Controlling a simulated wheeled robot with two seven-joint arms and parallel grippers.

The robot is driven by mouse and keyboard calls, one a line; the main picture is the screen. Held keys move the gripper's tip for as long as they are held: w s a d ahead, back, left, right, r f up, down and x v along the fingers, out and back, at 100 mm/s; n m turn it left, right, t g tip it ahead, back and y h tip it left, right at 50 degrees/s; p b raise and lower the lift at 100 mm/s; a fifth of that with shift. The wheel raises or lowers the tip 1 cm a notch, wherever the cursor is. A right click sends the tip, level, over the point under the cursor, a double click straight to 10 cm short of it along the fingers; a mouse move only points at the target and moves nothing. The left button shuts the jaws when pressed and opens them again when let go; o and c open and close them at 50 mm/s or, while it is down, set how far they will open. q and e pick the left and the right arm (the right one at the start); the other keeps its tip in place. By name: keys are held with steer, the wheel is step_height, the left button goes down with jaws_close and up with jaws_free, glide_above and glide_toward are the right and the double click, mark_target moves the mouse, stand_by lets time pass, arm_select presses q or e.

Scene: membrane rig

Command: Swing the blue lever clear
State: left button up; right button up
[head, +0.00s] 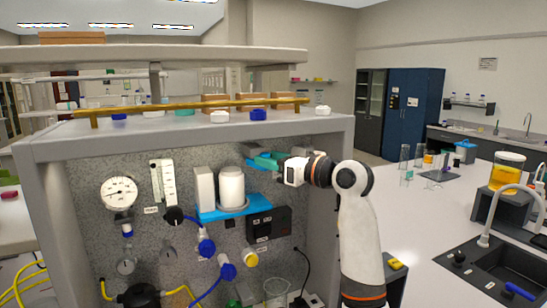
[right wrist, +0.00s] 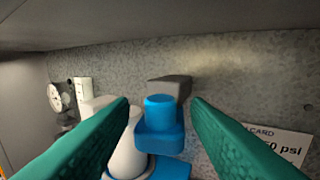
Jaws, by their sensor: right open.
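The blue lever (right wrist: 160,138) shows in the right wrist view as a blue block with a short round knob on top, in front of a grey bracket. My right gripper (head: 262,161) is open, its teal fingers reaching left under the rig's top. In the right wrist view its fingers (right wrist: 160,118) stand on either side of the lever, with visible gaps; I cannot tell how far beyond the fingertips the lever lies. In the head view the lever is mostly hidden by the fingers. My left gripper is not in view.
A white canister (head: 231,187) stands on a blue bracket (head: 233,208) just below and left of the gripper. The rig's grey top (head: 180,127) is close overhead. A pressure gauge (head: 119,193), flowmeter (head: 163,184) and blue valves (head: 206,245) are mounted on the panel further left.

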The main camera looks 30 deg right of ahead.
jaws_close()
steer(key=shift+w+d+n+g+y+b, duration=0.2)
steer(key=shift+d+n+g+y+b, duration=0.2)
steer(key=shift+n+g+y, duration=0.55)
steer(key=shift+w+d+n+g+y+b, duration=0.2)
steer(key=shift+d+n+g+y+b, duration=0.4)
steer(key=shift+y, duration=0.6)
steer(key=shift+w+d+n+g+y+b, duration=0.25)
steer(key=shift+n+g+y, duration=0.4)
steer(key=shift+n+y, duration=0.35)
jaws_free()
steer(key=shift+a+m+t, duration=0.1)
steer(key=shift+m+t, duration=0.15)
steer(key=shift+t, duration=0.05)
